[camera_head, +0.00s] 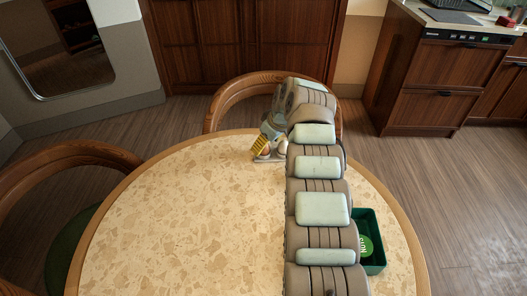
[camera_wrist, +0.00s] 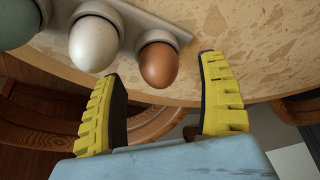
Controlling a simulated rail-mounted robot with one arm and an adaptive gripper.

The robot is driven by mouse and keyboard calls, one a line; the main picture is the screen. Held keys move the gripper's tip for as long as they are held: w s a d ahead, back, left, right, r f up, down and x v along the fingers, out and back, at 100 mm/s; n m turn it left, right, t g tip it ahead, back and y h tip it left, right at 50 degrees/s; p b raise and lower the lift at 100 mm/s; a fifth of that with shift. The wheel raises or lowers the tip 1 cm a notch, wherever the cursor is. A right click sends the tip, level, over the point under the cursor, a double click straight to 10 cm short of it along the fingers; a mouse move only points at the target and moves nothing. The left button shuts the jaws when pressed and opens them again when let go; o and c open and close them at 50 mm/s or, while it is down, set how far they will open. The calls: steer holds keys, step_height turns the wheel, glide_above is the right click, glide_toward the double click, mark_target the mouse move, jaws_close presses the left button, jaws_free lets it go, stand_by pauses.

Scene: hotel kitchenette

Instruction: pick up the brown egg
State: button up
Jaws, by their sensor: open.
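The brown egg (camera_wrist: 159,66) sits in a grey egg holder (camera_wrist: 166,27), at the right end of a row in the wrist view. A white egg (camera_wrist: 94,44) and a grey-green egg (camera_wrist: 17,22) sit to its left. My gripper (camera_wrist: 161,72) is open, with its yellow fingertips at either side of the brown egg. No clear contact shows. In the head view my gripper (camera_head: 262,150) is at the far edge of the table, over the holder (camera_head: 266,160), and the eggs are mostly hidden.
The round speckled table (camera_head: 190,215) is bare on its left half. A green bin (camera_head: 377,262) with a round label stands at the right, partly behind my arm. Wooden chairs (camera_head: 235,97) stand at the far edge and at the left (camera_head: 70,153).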

steer(key=shift+b+x, duration=0.7)
steer(key=shift+x, duration=0.7)
steer(key=c, duration=0.8)
